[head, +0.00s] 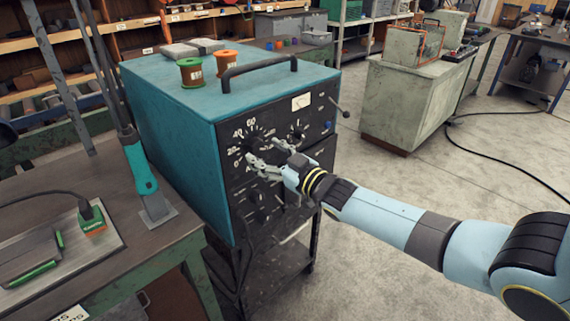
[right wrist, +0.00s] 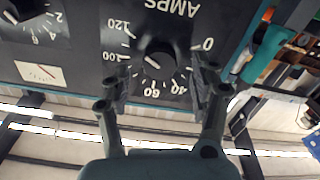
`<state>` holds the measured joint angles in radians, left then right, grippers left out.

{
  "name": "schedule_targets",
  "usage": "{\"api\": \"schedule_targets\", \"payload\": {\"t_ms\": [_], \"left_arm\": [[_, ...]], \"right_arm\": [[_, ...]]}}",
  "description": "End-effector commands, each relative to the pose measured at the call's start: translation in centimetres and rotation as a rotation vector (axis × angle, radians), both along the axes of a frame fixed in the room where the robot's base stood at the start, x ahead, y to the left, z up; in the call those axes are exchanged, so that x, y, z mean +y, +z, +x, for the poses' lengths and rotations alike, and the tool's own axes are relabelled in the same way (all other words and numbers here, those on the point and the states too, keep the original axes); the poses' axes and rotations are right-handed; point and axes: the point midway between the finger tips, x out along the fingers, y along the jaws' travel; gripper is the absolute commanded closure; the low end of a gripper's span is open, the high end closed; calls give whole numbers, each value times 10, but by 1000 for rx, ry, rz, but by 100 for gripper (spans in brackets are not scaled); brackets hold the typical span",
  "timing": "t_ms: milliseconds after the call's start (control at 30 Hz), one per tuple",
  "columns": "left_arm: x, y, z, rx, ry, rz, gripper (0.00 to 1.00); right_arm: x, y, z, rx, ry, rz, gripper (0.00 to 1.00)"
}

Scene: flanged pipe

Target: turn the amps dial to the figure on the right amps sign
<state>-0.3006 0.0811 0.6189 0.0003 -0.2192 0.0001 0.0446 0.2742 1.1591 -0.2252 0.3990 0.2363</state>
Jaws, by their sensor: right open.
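The amps dial is a dark round knob (right wrist: 158,58) with a white mark, on the black front panel of a teal machine (head: 165,100). In the right wrist view, upside down, its printed scale includes 0, 40, 60 and 120, with AMPS lettered beside it. I cannot tell the exact figure the mark points at. My right gripper (head: 263,152) is open in front of the dial; in the right wrist view its fingers stand on either side of the knob, apart from it. A white sign (head: 72,315) at the bottom left is cut off, its figure unseen. My left gripper is out of view.
A second, smaller dial (head: 297,133), a meter (head: 301,101) and a lever (head: 342,108) are on the same panel. Two spools (head: 190,72) and a handle (head: 260,70) are on top. A workbench (head: 110,190) stands close at left. Open floor lies right.

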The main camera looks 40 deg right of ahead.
Motion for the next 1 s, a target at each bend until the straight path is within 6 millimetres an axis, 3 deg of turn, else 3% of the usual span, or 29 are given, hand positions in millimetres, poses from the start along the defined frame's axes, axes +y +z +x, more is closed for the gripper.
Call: {"api": "schedule_targets", "payload": {"t_ms": [200,400,600,1000], "left_arm": [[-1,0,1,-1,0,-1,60],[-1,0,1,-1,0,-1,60],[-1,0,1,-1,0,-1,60],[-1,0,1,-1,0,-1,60]], "right_arm": [[-4,-1,-52,4,2,-1,38],[-7,-1,-85,3,0,1,38],[-8,0,-97,1,0,1,38],[-8,0,-97,1,0,1,38]]}}
